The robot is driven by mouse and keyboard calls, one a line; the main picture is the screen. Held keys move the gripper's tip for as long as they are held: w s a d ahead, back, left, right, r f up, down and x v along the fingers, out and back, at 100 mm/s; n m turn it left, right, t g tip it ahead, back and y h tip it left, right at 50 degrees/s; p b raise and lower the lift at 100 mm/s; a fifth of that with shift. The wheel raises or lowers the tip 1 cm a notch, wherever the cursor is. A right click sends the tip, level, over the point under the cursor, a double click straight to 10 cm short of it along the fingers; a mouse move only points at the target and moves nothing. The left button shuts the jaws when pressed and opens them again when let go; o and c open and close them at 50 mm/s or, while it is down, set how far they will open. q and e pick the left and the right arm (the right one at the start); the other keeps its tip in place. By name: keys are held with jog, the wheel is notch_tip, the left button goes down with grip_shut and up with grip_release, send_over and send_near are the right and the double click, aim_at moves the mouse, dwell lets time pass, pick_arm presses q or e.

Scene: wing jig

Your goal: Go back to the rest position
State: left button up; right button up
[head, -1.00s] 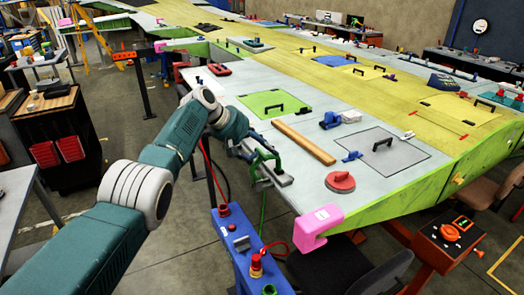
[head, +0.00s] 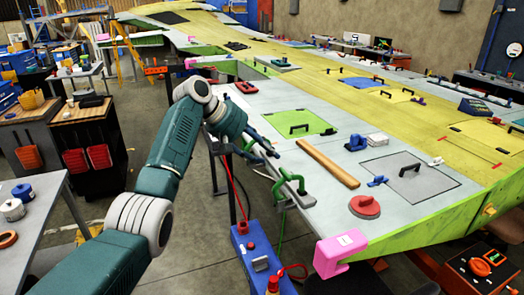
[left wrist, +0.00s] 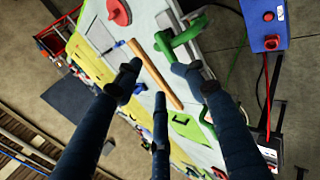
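My left arm reaches in from the left, and its gripper (head: 264,146) is over the near edge of the wing. In the left wrist view the gripper (left wrist: 158,84) has its dark fingers spread apart with nothing between them. A green clamp (head: 290,187) sits on the wing edge just below the gripper, apart from it as far as I can tell. The clamp also shows beyond the fingers in the left wrist view (left wrist: 183,38). My right gripper is in neither view.
The wing (head: 290,157) carries a wooden strip (head: 328,163), a red round tool (head: 365,206) and a pink corner block (head: 338,252). A blue box (head: 262,262) stands below the clamp. A side table (head: 50,208) is at left. Open floor lies between.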

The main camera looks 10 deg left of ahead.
pick_arm(q)
jog(key=shift+s+a+r, duration=0.2)
jog(key=shift+a+r, duration=0.05)
jog(key=shift+r, duration=0.1)
jog(key=s+a+f+y+b, duration=0.1)
jog(key=s+f, duration=0.1)
jog(key=f, duration=1.3)
jog(key=s+a+f+g+y+b, duration=0.1)
jog(key=s+a+f+y+b, duration=0.15)
jog(key=f, duration=1.15)
jog(key=s+a+f+b, duration=0.1)
jog(key=s+f, duration=0.2)
jog(key=f, duration=1.2)
jog(key=s+a+f+m+y+b, duration=0.1)
jog(key=s+f, duration=0.4)
jog(key=f, duration=0.3)
jog(key=s+a+f+m+y, duration=0.1)
jog(key=s+f, duration=0.4)
jog(key=f, duration=0.3)
jog(key=s+f+m+g+y+b, duration=0.1)
jog(key=s+f+m+g+b, duration=0.15)
jog(key=s+f, duration=1.6)
jog(key=s+f+m+b, duration=0.1)
jog(key=s+f+m, duration=0.1)
jog(key=s, duration=1.3)
jog(key=s+d+f+m+b, duration=0.1)
jog(key=s+f+m, duration=0.2)
jog(key=s, duration=1.3)
notch_tip(320, 180, down, 3)
jog(key=shift+r, duration=0.2)
